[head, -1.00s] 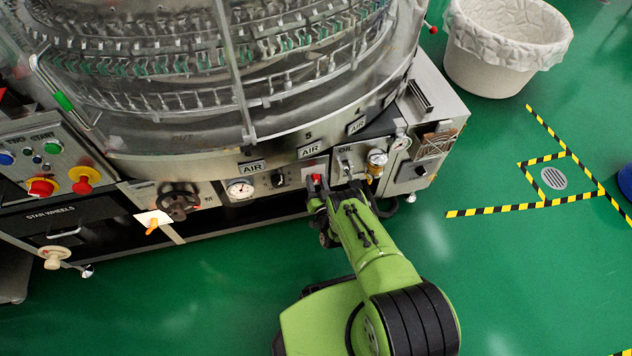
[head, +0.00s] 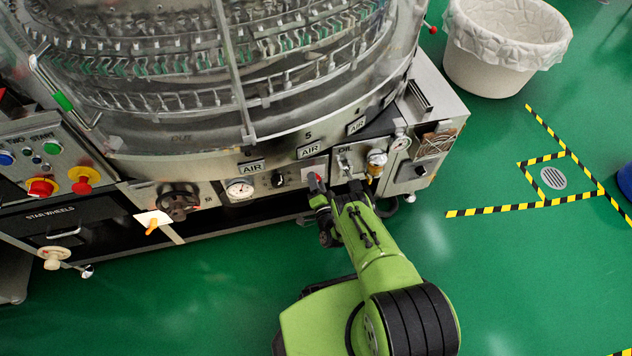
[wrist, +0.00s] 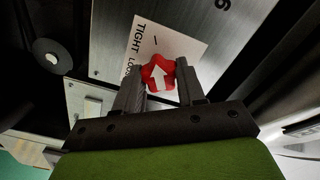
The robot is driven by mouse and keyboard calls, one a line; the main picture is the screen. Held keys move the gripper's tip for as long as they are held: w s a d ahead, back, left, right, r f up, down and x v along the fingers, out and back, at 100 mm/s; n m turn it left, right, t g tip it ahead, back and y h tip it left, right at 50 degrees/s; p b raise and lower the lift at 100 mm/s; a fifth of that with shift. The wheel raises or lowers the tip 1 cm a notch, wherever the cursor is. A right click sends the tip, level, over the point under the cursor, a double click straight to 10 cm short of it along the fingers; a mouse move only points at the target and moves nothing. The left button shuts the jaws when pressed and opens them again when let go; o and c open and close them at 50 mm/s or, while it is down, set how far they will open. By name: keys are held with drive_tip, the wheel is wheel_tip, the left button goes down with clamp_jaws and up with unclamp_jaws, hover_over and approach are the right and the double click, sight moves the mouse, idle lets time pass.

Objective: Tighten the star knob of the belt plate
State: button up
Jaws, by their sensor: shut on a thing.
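The red star knob (wrist: 160,72) with a white arrow sits between the two fingers of my gripper (wrist: 161,84) in the wrist view. The arrow points up, towards the label. My gripper is shut on the knob, one finger on each side. A pale label plate (wrist: 185,45) behind the knob reads "TIGHT" and part of "LOOSE"; the fingers and knob hide some of it. In the head view the knob is a small red spot (head: 316,178) on the machine's front, at the tip of my gripper (head: 319,186).
To the right of the knob are an oil unit (head: 376,158) and a gauge (head: 400,143). To the left are an air gauge (head: 240,188) and a black handwheel (head: 178,202). The green floor in front is open; a white bin (head: 490,75) stands at the back right.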

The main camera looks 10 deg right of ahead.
drive_tip(key=shift+m, duration=0.3)
drive_tip(key=o, duration=1.1)
drive_tip(key=shift+c, duration=0.2)
